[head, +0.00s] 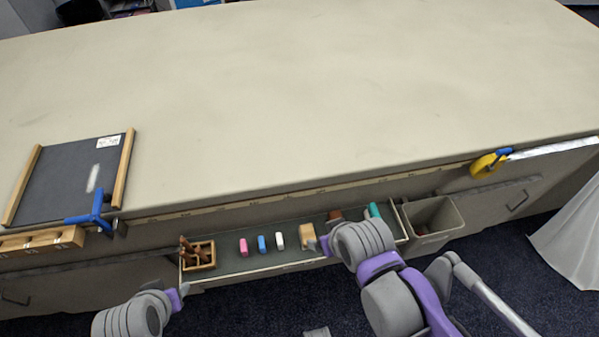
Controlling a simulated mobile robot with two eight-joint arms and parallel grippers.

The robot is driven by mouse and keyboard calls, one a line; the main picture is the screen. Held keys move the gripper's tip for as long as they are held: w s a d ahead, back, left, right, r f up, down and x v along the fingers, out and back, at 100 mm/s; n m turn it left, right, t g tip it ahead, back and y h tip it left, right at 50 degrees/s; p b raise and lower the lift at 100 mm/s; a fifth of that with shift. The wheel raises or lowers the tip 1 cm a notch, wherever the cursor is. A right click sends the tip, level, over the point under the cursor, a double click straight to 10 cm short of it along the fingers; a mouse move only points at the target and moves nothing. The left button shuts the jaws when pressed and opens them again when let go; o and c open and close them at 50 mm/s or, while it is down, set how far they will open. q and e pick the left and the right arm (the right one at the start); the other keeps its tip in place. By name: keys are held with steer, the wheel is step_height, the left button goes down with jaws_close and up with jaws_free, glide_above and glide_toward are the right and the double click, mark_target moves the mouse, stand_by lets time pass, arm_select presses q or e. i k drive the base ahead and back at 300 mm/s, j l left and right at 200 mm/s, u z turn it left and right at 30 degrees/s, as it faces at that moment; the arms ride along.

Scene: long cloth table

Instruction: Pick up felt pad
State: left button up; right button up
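I cannot tell for sure which thing is the felt pad. A narrow tray (222,266) along the table's front holds a tan block (308,237), a brown block (334,215) and a teal piece (374,210), plus pink (243,247), blue (261,244) and white (280,240) pieces. My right gripper is hidden by its own grey and purple arm, which covers the tray's right part beside the tan block. My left gripper (183,291) shows as a small purple tip below the tray's left end, apart from the pieces; its opening is unclear.
A wooden box (198,255) stands at the tray's left end. A grey bin (433,217) hangs right of the tray. A framed dark board (71,180) with a blue clamp (98,211) lies at left. A yellow item (484,166) hangs at right. The tabletop (330,90) is otherwise clear.

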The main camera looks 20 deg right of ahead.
mark_target(306, 231)
steer(key=l+z, duration=0.1)
steer(key=z, duration=0.7)
steer(key=j+u, duration=0.15)
steer(key=j, duration=0.2)
steer(key=i+j+u, duration=0.2)
steer(key=j, duration=0.15)
steer(key=k, duration=0.1)
